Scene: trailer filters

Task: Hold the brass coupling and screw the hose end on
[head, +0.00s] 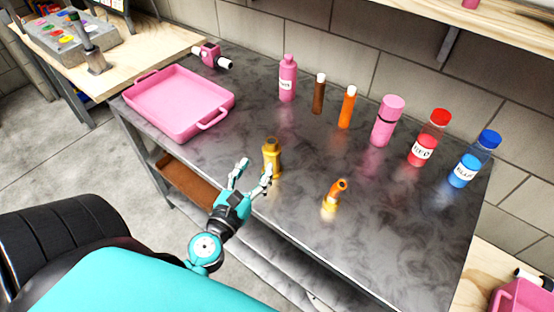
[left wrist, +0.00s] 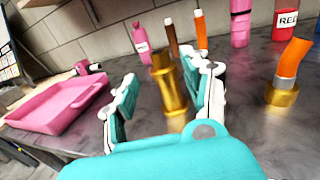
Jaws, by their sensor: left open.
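The brass coupling (head: 272,158) stands upright near the front edge of the grey metal table. My left gripper (head: 254,172) is open, its two fingers pointing toward the coupling from the front left. In the left wrist view the coupling (left wrist: 169,86) shows between the spread fingers; whether either finger touches it, I cannot tell. The hose end (head: 338,191) is a short, bent orange piece with a brass base, standing on the table to the right of the coupling. It also shows at the right of the left wrist view (left wrist: 291,68). My right gripper is not in view.
A pink tray (head: 151,119) lies on the table's left side, with a small pink item (head: 209,55) behind it. Several bottles and tubes, including a pink bottle (head: 287,80) and a blue-capped jar (head: 473,160), line the back by the block wall. The table's right front is clear.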

